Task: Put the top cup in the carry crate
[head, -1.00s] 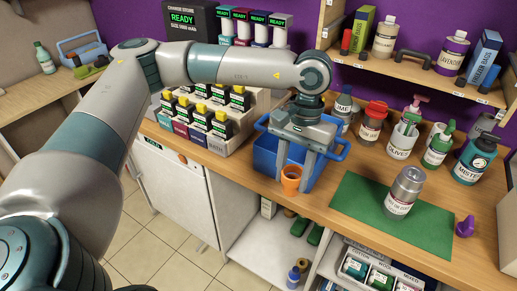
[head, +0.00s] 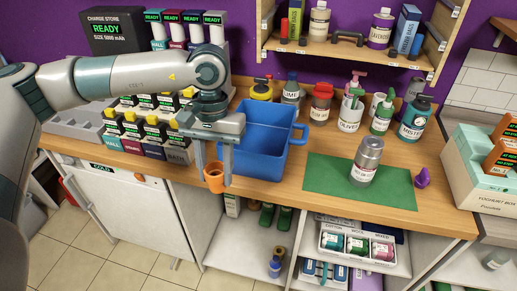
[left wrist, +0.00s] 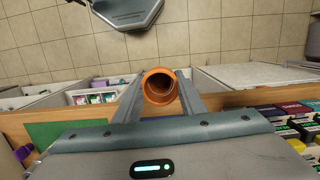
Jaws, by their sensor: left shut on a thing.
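My left gripper (head: 213,168) is shut on an orange cup (head: 214,181), one finger on each side. The cup is upright, in front of the counter's front edge. In the left wrist view I look into the open mouth of the cup (left wrist: 159,88) between the two fingers. I cannot tell whether another cup is nested in it. The blue carry crate (head: 268,163) stands on the counter, just right of and behind the gripper. The part of its interior that shows looks empty; its left side is hidden by the gripper. My right gripper is not in view.
A green mat (head: 320,183) with a silver canister (head: 366,160) lies right of the crate. Bottles and jars (head: 321,101) stand behind. A battery rack (head: 150,130) is to the left. Below are a white cabinet (head: 130,205) and an open shelf (head: 245,245).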

